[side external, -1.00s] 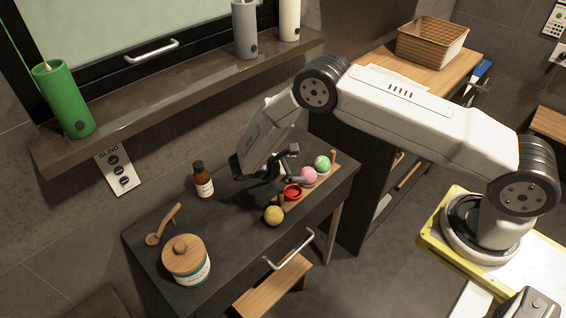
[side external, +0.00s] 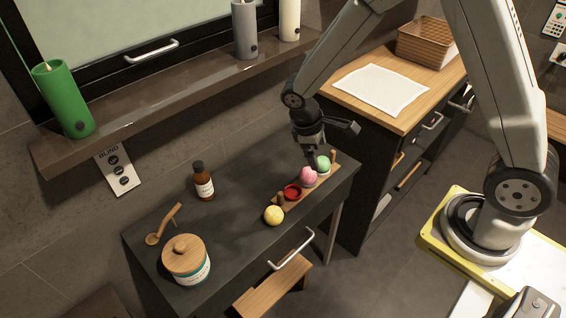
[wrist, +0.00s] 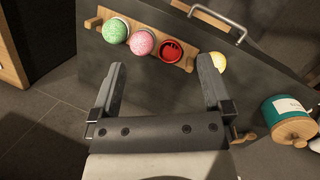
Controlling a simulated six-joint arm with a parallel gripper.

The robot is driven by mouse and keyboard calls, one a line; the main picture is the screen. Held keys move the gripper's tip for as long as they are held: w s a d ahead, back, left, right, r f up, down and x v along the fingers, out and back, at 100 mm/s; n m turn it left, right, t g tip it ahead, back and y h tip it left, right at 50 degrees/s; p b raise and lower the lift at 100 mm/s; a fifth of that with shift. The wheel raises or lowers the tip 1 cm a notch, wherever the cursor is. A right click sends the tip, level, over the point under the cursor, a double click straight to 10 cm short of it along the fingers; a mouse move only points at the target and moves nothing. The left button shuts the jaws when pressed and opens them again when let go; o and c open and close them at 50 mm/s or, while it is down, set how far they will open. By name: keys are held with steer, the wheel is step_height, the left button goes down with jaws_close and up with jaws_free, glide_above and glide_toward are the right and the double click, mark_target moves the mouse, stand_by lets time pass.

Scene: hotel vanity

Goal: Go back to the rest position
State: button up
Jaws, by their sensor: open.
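My gripper (side external: 332,143) is open and empty, raised above the back right part of the dark vanity top (side external: 235,235). Its two spread fingers also show in the wrist view (wrist: 161,66), with nothing between them. A wooden tray (side external: 282,196) carries a green ball (side external: 323,163), a pink ball (side external: 308,176) and an empty red holder (side external: 292,192). A yellow ball (side external: 274,215) sits on the vanity top beside the tray's near end, apart from the gripper.
A brown bottle (side external: 203,182), a wooden spoon (side external: 160,230) and a lidded jar (side external: 187,262) stand or lie to the left. A shelf (side external: 185,88) with candles runs along the wall behind. A wooden counter (side external: 350,104) with a basket (side external: 425,42) is at the right.

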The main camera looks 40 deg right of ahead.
steer(key=s+r+m+t+y, duration=0.3)
steer(key=s+r+m+t, duration=0.1)
steer(key=s, duration=0.4)
steer(key=shift+s+a+r+m, duration=0.25)
steer(key=shift+r+m, duration=0.45)
steer(key=shift+r, duration=0.6)
